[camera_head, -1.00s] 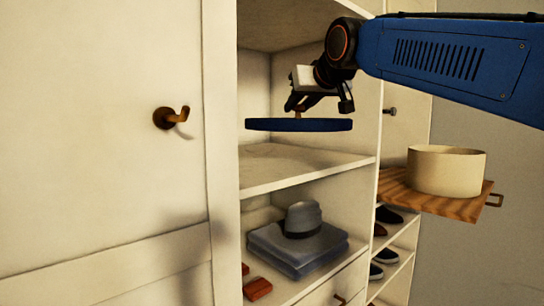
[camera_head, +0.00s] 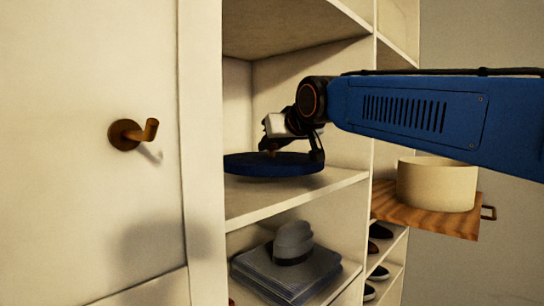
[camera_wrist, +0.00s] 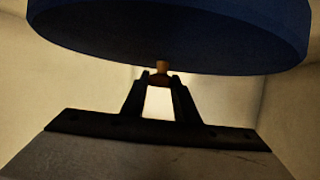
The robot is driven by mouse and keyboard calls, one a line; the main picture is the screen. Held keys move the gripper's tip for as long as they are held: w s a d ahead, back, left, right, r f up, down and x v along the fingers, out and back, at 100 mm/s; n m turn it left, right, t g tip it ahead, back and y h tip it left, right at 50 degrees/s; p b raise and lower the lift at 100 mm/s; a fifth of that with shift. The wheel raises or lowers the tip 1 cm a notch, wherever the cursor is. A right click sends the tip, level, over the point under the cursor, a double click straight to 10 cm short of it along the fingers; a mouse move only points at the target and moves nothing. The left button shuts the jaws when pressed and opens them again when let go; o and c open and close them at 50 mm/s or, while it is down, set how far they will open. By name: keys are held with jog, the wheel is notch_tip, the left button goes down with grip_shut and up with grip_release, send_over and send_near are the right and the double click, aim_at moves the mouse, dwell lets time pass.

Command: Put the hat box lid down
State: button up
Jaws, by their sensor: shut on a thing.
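The hat box lid (camera_head: 270,166) is a round, flat, dark blue disc with a small brown knob (camera_wrist: 162,68) on top. My gripper (camera_head: 271,150) is above the lid and shut on its knob. The lid hangs nearly level inside the open cabinet compartment, just above the shelf (camera_head: 300,194); I cannot tell whether it touches the shelf. In the wrist view the lid (camera_wrist: 170,35) fills the top of the picture, with the fingers on the knob. The cream round hat box (camera_head: 436,184), with no lid on it, stands on a pulled-out wooden board (camera_head: 440,222) to the right.
A grey hat (camera_head: 293,243) lies on folded grey cloth (camera_head: 286,275) on the shelf below. Shoes (camera_head: 379,231) stand on shelves at the right. A brown hook (camera_head: 133,132) sticks out from the left door. The shelf is bare around the lid.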

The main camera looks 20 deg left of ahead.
aim_at(273, 155)
jog(key=shift+f, duration=1.4)
jog(key=shift+f, duration=0.1)
jog(key=o, duration=1.1)
jog(key=v, duration=1.2)
